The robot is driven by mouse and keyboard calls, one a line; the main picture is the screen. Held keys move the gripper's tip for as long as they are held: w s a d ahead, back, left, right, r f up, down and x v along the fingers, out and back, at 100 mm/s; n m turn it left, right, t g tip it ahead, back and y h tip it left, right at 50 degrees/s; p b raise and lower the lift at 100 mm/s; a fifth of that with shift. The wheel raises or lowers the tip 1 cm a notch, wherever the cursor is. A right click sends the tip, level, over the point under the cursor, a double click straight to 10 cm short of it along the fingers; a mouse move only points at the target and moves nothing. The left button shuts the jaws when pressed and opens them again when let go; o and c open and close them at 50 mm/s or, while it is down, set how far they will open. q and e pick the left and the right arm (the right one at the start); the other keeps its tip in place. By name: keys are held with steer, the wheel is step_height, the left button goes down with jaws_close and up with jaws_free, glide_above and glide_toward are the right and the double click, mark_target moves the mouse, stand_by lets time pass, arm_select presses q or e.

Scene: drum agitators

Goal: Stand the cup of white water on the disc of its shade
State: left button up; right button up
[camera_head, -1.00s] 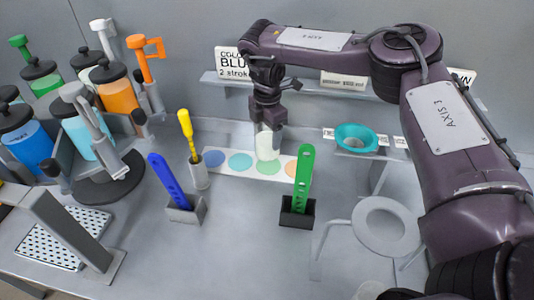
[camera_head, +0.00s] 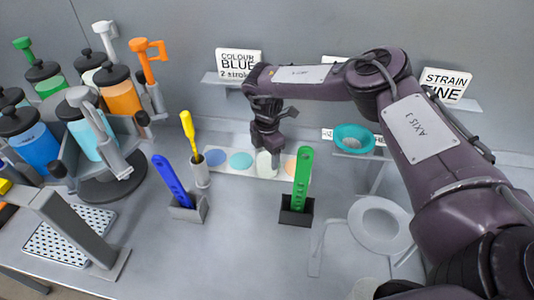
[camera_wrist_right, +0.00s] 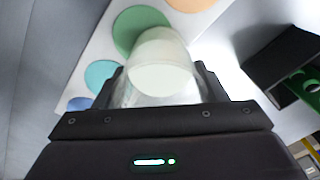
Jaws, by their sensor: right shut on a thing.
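The cup of white water (camera_head: 266,164) is clear with pale, whitish contents. My right gripper (camera_head: 268,150) is shut around it, pointing down. The right wrist view shows the cup (camera_wrist_right: 162,72) between the two fingers (camera_wrist_right: 160,85). The cup is at the white strip (camera_head: 228,173), in line with the row of discs and left of the orange disc (camera_head: 290,167). In the right wrist view it overlaps the edge of the green disc (camera_wrist_right: 140,28). I cannot tell whether its base touches the strip. No white disc stands out. My left gripper is not in view.
The blue disc (camera_head: 216,157) and teal disc (camera_head: 241,160) lie left of the cup. A green paddle (camera_head: 302,180) stands in a black holder in front. A yellow tool (camera_head: 188,135) and blue paddle (camera_head: 171,181) stand left. A teal bowl (camera_head: 354,138) is right.

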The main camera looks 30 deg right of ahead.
steer(key=o, duration=1.2)
steer(key=shift+f, duration=0.15)
steer(key=shift+c, duration=0.2)
steer(key=shift+r, duration=0.3)
steer(key=shift+w+r, duration=0.1)
steer(key=shift+r, duration=0.15)
step_height(320, 180, up, 11)
steer(key=b, duration=0.4)
steer(key=shift+r, duration=0.15)
